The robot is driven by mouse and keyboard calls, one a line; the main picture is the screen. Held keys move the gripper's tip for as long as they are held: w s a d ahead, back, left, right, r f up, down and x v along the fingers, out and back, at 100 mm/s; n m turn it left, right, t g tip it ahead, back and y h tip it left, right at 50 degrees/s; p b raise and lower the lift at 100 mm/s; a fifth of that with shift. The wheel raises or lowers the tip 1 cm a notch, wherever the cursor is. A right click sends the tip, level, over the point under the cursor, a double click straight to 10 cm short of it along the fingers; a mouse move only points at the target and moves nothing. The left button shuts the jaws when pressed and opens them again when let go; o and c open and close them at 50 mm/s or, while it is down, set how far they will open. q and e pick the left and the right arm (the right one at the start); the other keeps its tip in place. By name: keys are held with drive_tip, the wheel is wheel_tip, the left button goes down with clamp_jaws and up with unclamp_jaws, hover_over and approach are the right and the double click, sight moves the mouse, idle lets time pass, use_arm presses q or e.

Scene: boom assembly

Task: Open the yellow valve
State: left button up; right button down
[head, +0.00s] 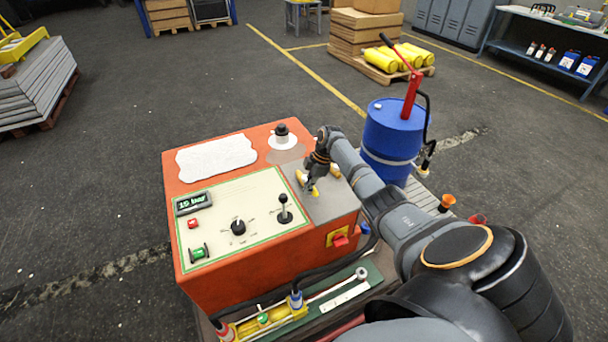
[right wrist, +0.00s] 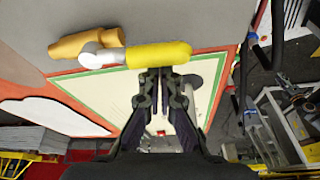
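The yellow valve (head: 315,191) sits on the grey plate at the right of the orange control box (head: 215,295). Its yellow ends show around my right gripper (head: 312,182), which reaches down over it and hides its middle. In the right wrist view, the yellow valve handle (right wrist: 160,54) lies crosswise just beyond the fingertips, with a pale hub and an orange-yellow pipe (right wrist: 78,46) at its left. My right gripper (right wrist: 160,76) has its fingers together, with the handle past the tips, not between them. Whether they touch is unclear. My left gripper is out of view.
The box top also has a black joystick (head: 284,210), a black knob (head: 238,228), a display reading 15 bar (head: 193,203) and a black-topped knob (head: 282,134). A blue drum (head: 392,135) with a red-handled pump stands behind right. Open floor lies left.

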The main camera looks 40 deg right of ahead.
drive_tip(key=shift+s+d, duration=0.2)
drive_tip(key=shift+d, duration=0.25)
idle(0.3)
drive_tip(key=a, duration=0.2)
drive_tip(key=w+a+p, duration=0.1)
drive_tip(key=a, duration=0.1)
drive_tip(key=shift+a+f+p, duration=0.1)
drive_tip(key=shift+f+p, duration=0.1)
drive_tip(key=shift+p, duration=0.1)
drive_tip(key=w+b+v, duration=0.1)
drive_tip(key=v, duration=0.8)
drive_tip(key=shift+s+r+b, duration=0.2)
drive_tip(key=shift+r+b, duration=0.1)
drive_tip(key=shift+d, duration=0.2)
